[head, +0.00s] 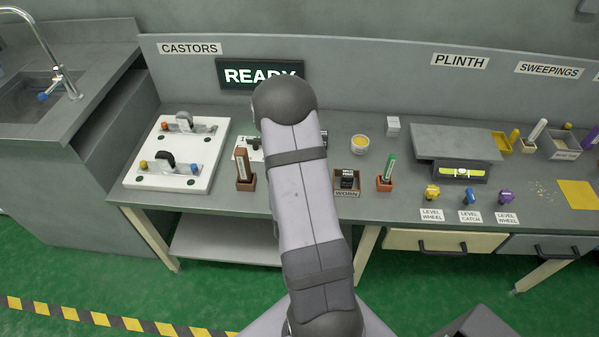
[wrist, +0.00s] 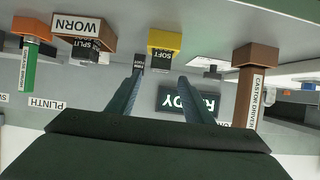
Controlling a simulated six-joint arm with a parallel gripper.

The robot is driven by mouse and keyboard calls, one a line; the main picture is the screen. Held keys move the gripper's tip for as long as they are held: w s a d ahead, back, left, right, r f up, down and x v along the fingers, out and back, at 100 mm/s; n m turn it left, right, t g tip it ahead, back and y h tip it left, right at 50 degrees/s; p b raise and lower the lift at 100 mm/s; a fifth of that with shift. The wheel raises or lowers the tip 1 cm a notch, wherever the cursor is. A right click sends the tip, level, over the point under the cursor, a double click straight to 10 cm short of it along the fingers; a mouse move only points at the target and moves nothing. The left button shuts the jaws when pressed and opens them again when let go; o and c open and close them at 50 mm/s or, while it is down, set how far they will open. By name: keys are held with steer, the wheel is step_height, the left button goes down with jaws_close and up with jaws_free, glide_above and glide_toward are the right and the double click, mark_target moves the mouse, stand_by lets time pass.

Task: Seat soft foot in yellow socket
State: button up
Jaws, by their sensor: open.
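In the wrist view, which is upside down, my gripper (wrist: 160,74) is open, with nothing between its two dark fingers. Beyond the fingertips is a yellow-orange block or box (wrist: 165,39). A dark piece labelled SOFT (wrist: 166,57) shows at it; I cannot tell whether it sits inside or behind. A small dark labelled piece (wrist: 138,62) is close to the left fingertip. In the head view my arm hides the gripper and this area. A yellow piece (head: 143,164) shows on the white castor board (head: 200,183); I cannot tell whether it is a socket.
A WORN box (head: 347,181) with dark pieces and a green-handled tool (head: 388,170) stand right of my arm. A brown castor-driver holder (wrist: 257,55) stands to the right in the wrist view. A yellow-topped cup (head: 360,144) is behind. A READY sign (head: 240,76) is on the wall.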

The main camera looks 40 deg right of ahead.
steer(key=shift+p+v, duration=0.85)
steer(key=shift+p, duration=0.65)
steer(key=w+a+r+n+g+y, duration=0.15)
steer(key=a+y, duration=0.25)
steer(key=a, duration=0.4)
steer(key=a+r+n+g+y, duration=0.1)
steer(key=a+n+g+y, duration=0.15)
steer(key=a, duration=0.65)
steer(key=s+a+r+n+g+y, duration=0.1)
steer(key=s+a+r+n+g, duration=0.1)
steer(key=s, duration=0.5)
steer(key=s+a+r+n+g+y, duration=0.1)
steer(key=s+a+r+n+g, duration=0.2)
steer(key=s+a+r, duration=0.2)
steer(key=shift+s+a+r, duration=0.15)
steer(key=shift+s+a, duration=0.1)
steer(key=shift+s, duration=0.65)
